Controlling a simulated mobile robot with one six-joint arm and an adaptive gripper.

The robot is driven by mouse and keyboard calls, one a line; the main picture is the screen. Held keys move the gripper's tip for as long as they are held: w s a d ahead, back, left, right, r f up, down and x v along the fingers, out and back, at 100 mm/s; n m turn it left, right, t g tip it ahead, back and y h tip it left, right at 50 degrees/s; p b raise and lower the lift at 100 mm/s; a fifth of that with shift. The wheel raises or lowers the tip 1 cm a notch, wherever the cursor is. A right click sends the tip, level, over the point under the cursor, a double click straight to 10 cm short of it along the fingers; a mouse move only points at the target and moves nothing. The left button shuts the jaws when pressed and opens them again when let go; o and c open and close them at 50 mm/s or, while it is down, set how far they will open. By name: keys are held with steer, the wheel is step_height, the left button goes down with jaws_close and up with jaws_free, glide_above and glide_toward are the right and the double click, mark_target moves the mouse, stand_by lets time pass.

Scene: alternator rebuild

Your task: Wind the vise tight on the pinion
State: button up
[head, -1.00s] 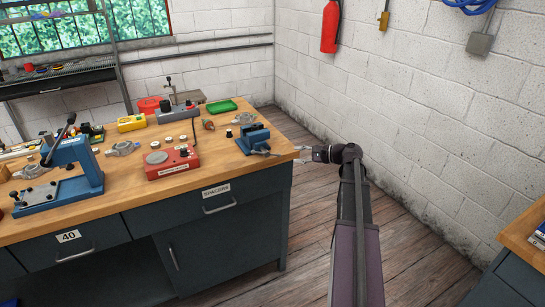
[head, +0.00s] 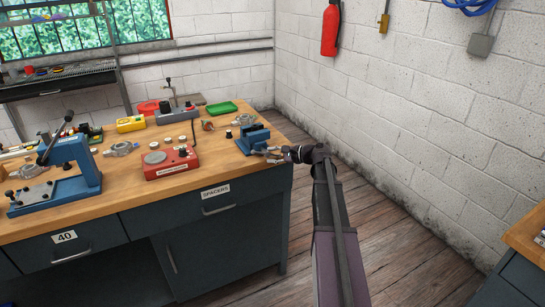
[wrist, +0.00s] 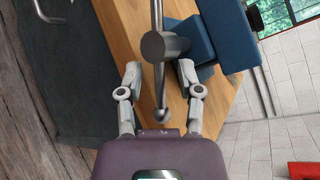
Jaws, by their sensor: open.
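The blue vise (head: 254,138) stands at the right end of the wooden bench. In the wrist view, part of its blue body (wrist: 226,32) shows at the upper right. Its grey screw head (wrist: 160,46) faces me, with a ball-ended handle bar (wrist: 161,98) running through it. My gripper (wrist: 159,73) is open, one finger on each side of the bar, with gaps showing between bar and fingers. In the head view my gripper (head: 276,154) is just in front of the vise, at the bench edge. I cannot make out the pinion in either view.
A red device (head: 172,162), a green tray (head: 221,108) and a blue press (head: 72,172) are on the wooden bench (head: 225,172). A small black-topped part (head: 229,134) stands left of the vise. The floor right of the bench is clear up to the wall.

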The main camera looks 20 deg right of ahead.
jaws_close()
steer(key=shift+f+b, duration=0.1)
steer(key=shift+b, duration=0.2)
steer(key=shift+f+m+y+b, duration=0.3)
steer(key=shift+m+y+b, duration=0.2)
steer(key=shift+b, duration=0.55)
steer(key=shift+a+r+m+t+y+b, duration=0.2)
steer(key=shift+m+t+y+b, duration=0.2)
steer(key=shift+t+b, duration=0.15)
